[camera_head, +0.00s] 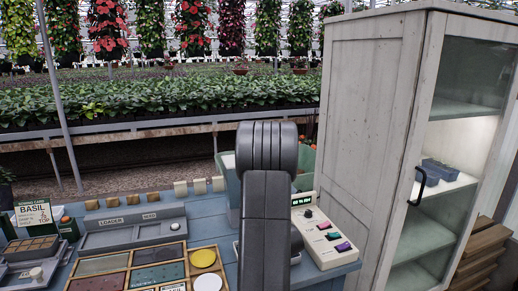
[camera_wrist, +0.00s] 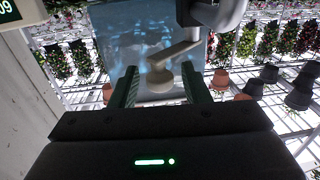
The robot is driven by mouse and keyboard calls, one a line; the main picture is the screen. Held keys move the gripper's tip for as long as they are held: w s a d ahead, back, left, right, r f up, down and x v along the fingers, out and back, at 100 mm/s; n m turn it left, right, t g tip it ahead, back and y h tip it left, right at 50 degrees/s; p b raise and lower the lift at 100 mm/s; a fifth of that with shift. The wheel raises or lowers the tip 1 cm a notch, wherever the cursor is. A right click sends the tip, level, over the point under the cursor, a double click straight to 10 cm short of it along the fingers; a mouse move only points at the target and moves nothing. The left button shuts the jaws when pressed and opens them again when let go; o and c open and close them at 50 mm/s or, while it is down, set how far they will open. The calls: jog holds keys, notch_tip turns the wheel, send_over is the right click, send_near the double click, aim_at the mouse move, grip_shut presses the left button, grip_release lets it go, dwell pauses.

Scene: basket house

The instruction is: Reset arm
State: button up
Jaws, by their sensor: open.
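My arm rises in the middle of the head view, with its dark grey links in front of the blue table (camera_head: 220,235). My gripper is hidden behind the arm there. In the wrist view my gripper (camera_wrist: 160,88) is open, its two green fingers apart. Nothing is held between them. Behind the fingers are a pale rounded part on a jointed grey link and a bluish translucent panel (camera_wrist: 125,35).
A control box (camera_head: 322,238) with coloured buttons stands right of my arm. A divided wooden tray (camera_head: 130,268) and a grey loader unit (camera_head: 130,231) lie left. A tall white cabinet (camera_head: 365,110) stands at right. Several terracotta and black pots (camera_wrist: 302,90) show in the wrist view.

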jog(key=b+v, duration=0.2)
jog(key=v, duration=1.1)
jog(key=p+x, duration=0.2)
jog(key=x, duration=1.1)
jog(key=shift+w+a+r, duration=0.1)
jog(key=shift+w+a, duration=0.05)
jog(key=shift+w, duration=0.1)
jog(key=p, duration=0.1)
jog(key=n+y+p, duration=0.1)
jog(key=p, duration=0.1)
jog(key=shift+w+d+r+g, duration=0.15)
jog(key=shift+d+g, duration=0.2)
jog(key=shift+g, duration=0.05)
jog(key=y+p, duration=0.1)
jog(key=n+g+y+p, duration=0.1)
jog(key=p, duration=0.1)
jog(key=shift+w+n+y, duration=0.3)
jog(key=shift+w, duration=0.05)
jog(key=shift+a+f+g, duration=0.1)
jog(key=shift+f+g, duration=0.1)
jog(key=shift+g, duration=0.1)
